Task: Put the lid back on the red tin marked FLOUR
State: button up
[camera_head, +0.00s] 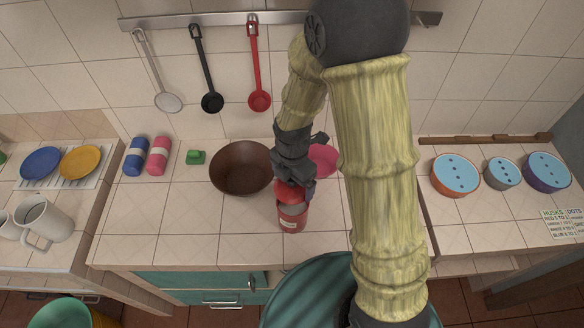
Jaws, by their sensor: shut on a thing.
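The red tin (292,218) stands upright near the front edge of the middle counter, with a pale label on its front. The label's lettering is too small to read. My gripper (294,180) points down over the tin, shut on a red lid (289,193). The lid is at the tin's top, over its back and left part. A greyish part of the tin's top shows in front of the lid. I cannot tell whether the lid touches the rim. My gripper hides the lid's far side.
A brown bowl (240,182) stands close left of the tin, and a pink dish (323,158) lies behind my gripper, partly hidden. A green block (195,157) and blue and pink bottles (157,156) are farther left. Ladles hang behind.

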aim_at(294, 193)
jog(key=shift+w, duration=0.15)
jog(key=shift+d, duration=0.1)
jog(key=shift+f, duration=0.15)
jog(key=shift+f+b, duration=2.6)
jog(key=shift+f, duration=0.45)
jog(key=shift+s, duration=0.25)
jog(key=shift+w, duration=0.2)
